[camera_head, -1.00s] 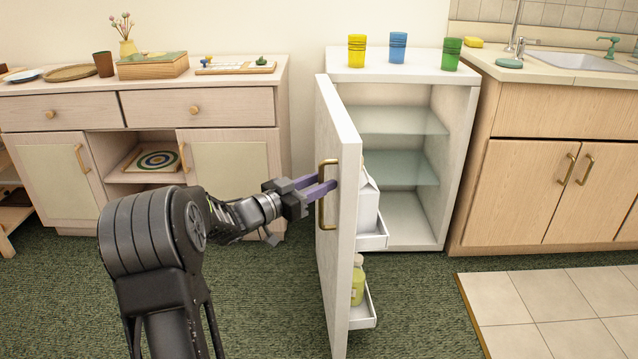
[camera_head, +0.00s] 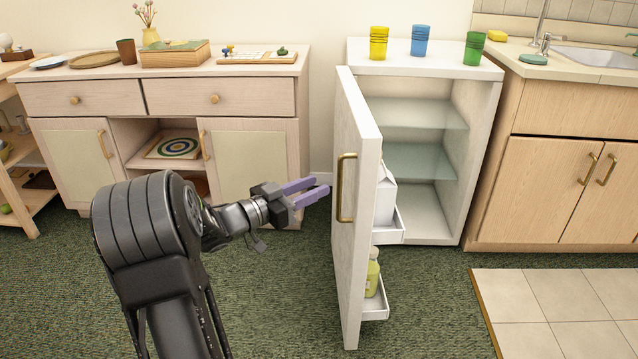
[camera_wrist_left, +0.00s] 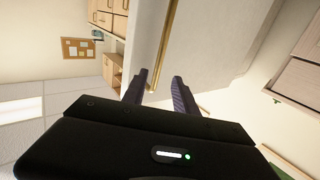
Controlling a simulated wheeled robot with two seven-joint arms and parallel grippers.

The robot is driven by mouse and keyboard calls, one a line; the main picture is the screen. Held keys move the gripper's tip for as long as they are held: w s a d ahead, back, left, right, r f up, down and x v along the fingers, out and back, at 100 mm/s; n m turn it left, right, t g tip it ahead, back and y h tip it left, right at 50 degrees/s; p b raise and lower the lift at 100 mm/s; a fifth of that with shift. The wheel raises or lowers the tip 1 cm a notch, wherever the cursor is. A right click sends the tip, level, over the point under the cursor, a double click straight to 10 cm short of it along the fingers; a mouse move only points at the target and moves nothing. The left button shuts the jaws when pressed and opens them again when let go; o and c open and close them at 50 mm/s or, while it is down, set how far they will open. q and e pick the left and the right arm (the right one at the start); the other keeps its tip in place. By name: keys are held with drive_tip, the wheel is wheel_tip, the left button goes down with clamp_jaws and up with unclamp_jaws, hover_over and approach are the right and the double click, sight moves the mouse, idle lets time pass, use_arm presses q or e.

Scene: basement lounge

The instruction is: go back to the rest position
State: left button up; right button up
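My left gripper (camera_head: 309,191) is open and empty, with two purple fingers apart. It is just left of the open fridge door (camera_head: 352,275), and a gap shows between the fingertips and the brass handle (camera_head: 346,188). In the left wrist view the fingers (camera_wrist_left: 162,90) are spread, with the handle (camera_wrist_left: 168,35) beyond them on the pale door. My right gripper is in neither view.
The white fridge (camera_head: 480,130) stands open with glass shelves. Its door racks hold a white carton (camera_head: 385,200) and a yellow-green bottle (camera_head: 373,275). Coloured cups (camera_head: 421,41) stand on top. A wooden sideboard (camera_head: 215,125) is behind the arm. Green carpet is clear in front.

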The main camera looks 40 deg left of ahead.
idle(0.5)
use_arm(q)
wheel_tip(320, 180, down, 14)
drive_tip(key=w+a+f+n+g+y, duration=0.1)
drive_tip(key=w+a+n+g+y, duration=0.15)
drive_tip(key=n+y, duration=0.3)
drive_tip(key=s+d+f+g, duration=0.4)
drive_tip(key=d+f+g, duration=0.2)
drive_tip(key=d+f, duration=0.85)
drive_tip(key=s+d+f+g+h, duration=0.2)
drive_tip(key=s+d+f, duration=0.3)
drive_tip(key=d, duration=0.2)
drive_tip(key=s+d+f+g+h, duration=0.2)
drive_tip(key=s+d+f, duration=0.25)
drive_tip(key=d, duration=0.25)
drive_tip(key=s+d+f+m+g+h, duration=0.15)
drive_tip(key=s+d+f+g, duration=0.25)
drive_tip(key=s+d, duration=1.05)
wheel_tip(320, 180, up, 27)
drive_tip(key=w+d+p, duration=0.1)
drive_tip(key=d+p, duration=0.1)
drive_tip(key=p, duration=2.5)
